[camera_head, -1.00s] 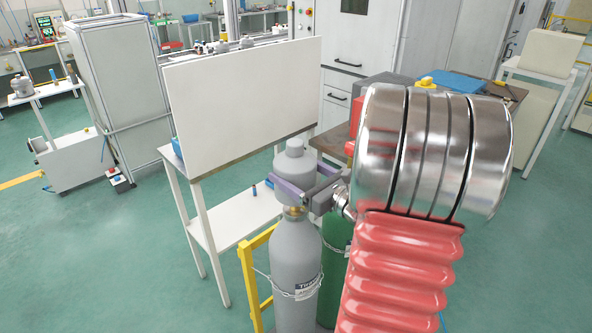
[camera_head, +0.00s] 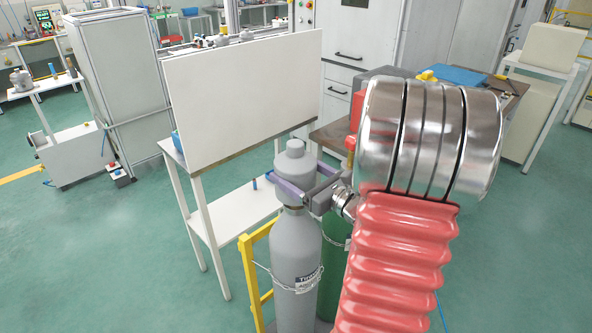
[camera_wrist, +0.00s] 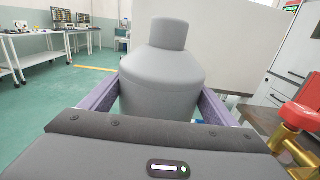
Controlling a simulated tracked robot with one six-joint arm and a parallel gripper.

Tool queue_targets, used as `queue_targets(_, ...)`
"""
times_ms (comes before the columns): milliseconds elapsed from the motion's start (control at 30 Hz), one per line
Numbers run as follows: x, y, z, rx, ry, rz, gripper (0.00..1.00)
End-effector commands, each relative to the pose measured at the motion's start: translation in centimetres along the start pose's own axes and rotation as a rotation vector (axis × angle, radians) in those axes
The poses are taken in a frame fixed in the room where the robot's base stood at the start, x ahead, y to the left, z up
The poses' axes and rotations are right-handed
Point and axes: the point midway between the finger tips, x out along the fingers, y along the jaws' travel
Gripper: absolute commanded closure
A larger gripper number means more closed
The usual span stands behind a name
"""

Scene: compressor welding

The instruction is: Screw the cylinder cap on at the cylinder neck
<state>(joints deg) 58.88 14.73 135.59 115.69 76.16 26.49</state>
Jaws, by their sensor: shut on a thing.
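The grey cylinder cap (camera_head: 295,166) sits over the neck of the grey gas cylinder (camera_head: 295,255), upright and in line with it. My gripper (camera_head: 293,190) is shut on the cap, one purple finger on each side. In the wrist view the cap (camera_wrist: 165,75) stands between the two fingers (camera_wrist: 160,105), its narrow top upward. The cylinder neck is hidden behind the cap and fingers, so I cannot tell how far the thread is engaged.
A green cylinder (camera_head: 334,265) stands close behind the grey one. A yellow rail (camera_head: 251,275) is at its left. A white table with an upright white panel (camera_head: 245,95) stands behind. A red valve part (camera_wrist: 300,117) is close at right in the wrist view.

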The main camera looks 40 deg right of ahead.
Motion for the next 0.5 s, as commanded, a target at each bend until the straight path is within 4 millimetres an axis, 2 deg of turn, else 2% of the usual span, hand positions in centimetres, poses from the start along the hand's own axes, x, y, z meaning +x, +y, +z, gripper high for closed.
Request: queue_targets(500, -0.1, -0.1, -1.1, 0.000, -0.001, -0.002, 0.55)
